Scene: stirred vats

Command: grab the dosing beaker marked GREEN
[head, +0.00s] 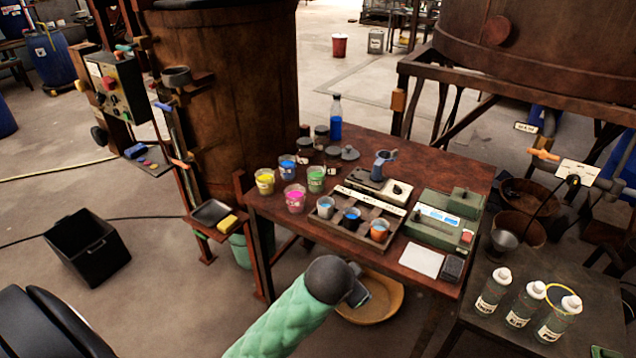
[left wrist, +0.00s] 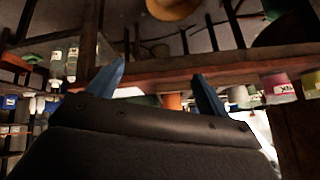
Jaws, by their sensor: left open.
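The beaker with green contents (head: 316,180) stands upright on the rust-brown table (head: 420,160), in a cluster with the yellow (head: 265,182), blue (head: 288,168) and pink (head: 295,199) beakers. Its label is too small to read. My left gripper (head: 358,290) is in front of the table's front edge, to the lower right of the green beaker and apart from it. In the left wrist view its two blue fingers (left wrist: 160,88) are spread with nothing between them. That view appears upside down; the pink beaker (left wrist: 279,88) shows at its right. My right gripper is not in view.
A divided tray (head: 345,232) with several cups stands right of the cluster. A scale (head: 378,187) and a green case (head: 440,222) are farther right. Dark jars (head: 321,137) and a blue bottle (head: 335,118) stand behind. A rusty vat (head: 235,90) rises at the left.

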